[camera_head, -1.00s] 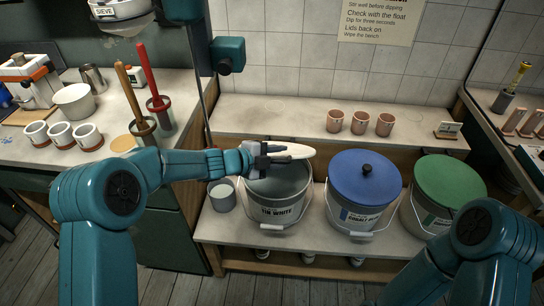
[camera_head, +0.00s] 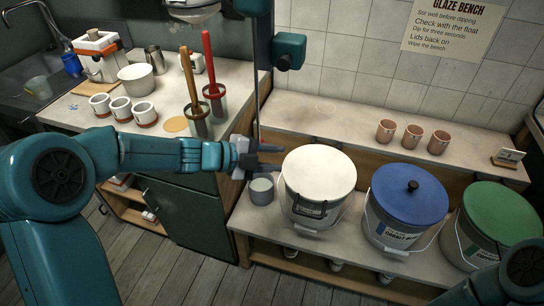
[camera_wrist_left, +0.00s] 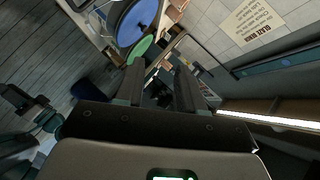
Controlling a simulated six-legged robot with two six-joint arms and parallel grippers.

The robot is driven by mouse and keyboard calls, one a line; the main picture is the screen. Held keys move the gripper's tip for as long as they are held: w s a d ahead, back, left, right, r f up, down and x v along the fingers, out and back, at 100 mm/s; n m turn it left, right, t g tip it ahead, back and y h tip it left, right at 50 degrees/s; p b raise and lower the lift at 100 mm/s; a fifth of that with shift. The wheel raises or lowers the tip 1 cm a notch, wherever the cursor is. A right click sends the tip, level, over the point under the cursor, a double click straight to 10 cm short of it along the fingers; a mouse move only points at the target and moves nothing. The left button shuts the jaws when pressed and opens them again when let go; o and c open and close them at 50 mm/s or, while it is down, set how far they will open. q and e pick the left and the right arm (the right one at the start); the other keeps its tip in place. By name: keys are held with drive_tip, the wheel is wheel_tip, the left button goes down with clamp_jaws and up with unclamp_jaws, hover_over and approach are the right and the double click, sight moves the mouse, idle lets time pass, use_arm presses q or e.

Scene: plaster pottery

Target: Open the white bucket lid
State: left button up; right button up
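The white lid (camera_head: 318,172) covers the top of the tin white bucket (camera_head: 312,209) on the low bench in the head view. It looks about level, and no knob shows on its upper face. My left gripper (camera_head: 270,158) is just left of the lid, apart from it, with its fingers spread and nothing between them. In the left wrist view the two dark fingers (camera_wrist_left: 160,88) are also apart and empty. My right arm shows at the lower right of the head view, but its gripper is outside that view; a dark end at the wrist view's left edge is unclear.
A blue-lidded bucket (camera_head: 408,212) and a green-lidded bucket (camera_head: 490,228) stand to the right. A small grey pot (camera_head: 262,191) is close below my left gripper. Copper-coloured cups (camera_head: 412,137) stand on the upper shelf, which is clear behind the white lid.

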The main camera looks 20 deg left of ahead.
idle(0.3)
